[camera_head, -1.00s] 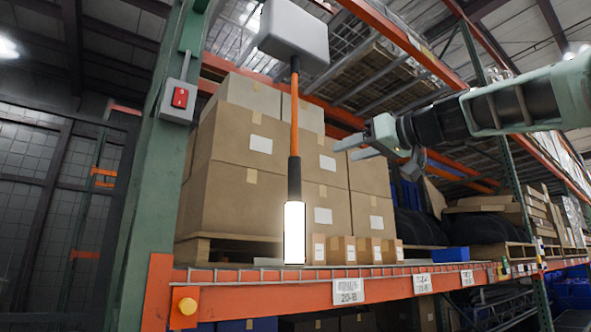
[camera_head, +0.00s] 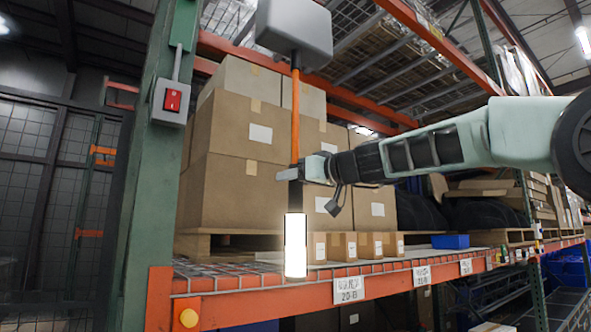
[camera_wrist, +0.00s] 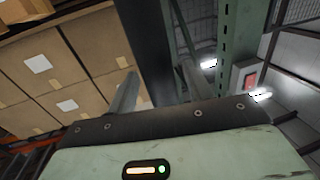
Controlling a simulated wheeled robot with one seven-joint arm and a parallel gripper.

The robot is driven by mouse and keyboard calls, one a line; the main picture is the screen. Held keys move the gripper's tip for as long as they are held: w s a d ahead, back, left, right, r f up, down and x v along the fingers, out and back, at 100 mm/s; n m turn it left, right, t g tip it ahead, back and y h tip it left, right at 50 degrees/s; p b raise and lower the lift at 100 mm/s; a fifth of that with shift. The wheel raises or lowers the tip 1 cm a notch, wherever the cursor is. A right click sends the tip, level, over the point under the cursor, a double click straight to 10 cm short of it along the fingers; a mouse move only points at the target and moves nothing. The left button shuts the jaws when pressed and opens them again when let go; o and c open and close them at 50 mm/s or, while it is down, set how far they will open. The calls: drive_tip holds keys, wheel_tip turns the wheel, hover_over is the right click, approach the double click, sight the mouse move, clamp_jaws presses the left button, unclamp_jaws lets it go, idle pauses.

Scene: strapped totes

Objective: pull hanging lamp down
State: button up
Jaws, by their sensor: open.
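The hanging lamp is a lit white tube (camera_head: 296,245) under a black grip (camera_head: 295,200), hung upright on an orange cord (camera_head: 295,115) from a grey box (camera_head: 293,28). My gripper (camera_head: 282,174) is at the top of the black grip, with its fingers level across it. In the wrist view, my gripper (camera_wrist: 156,88) is open, and a dark upright bar, seemingly the lamp's grip (camera_wrist: 148,45), stands between the two fingers. Whether either finger touches it I cannot tell. The lit tube is out of the wrist view.
Stacked cardboard boxes (camera_head: 235,135) stand on a pallet behind the lamp. A green rack post (camera_head: 140,180) with a red switch (camera_head: 172,100) is to the left. The orange shelf beam (camera_head: 240,305) runs below the tube. Small boxes (camera_head: 340,246) sit on the shelf.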

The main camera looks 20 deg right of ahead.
drive_tip(key=shift+w+a, duration=0.1)
drive_tip(key=shift+w, duration=0.1)
clamp_jaws()
wheel_tip(320, 180, down, 27)
drive_tip(key=b, duration=3.3)
drive_tip(key=shift+r, duration=0.15)
drive_tip(key=shift+w, duration=0.1)
unclamp_jaws()
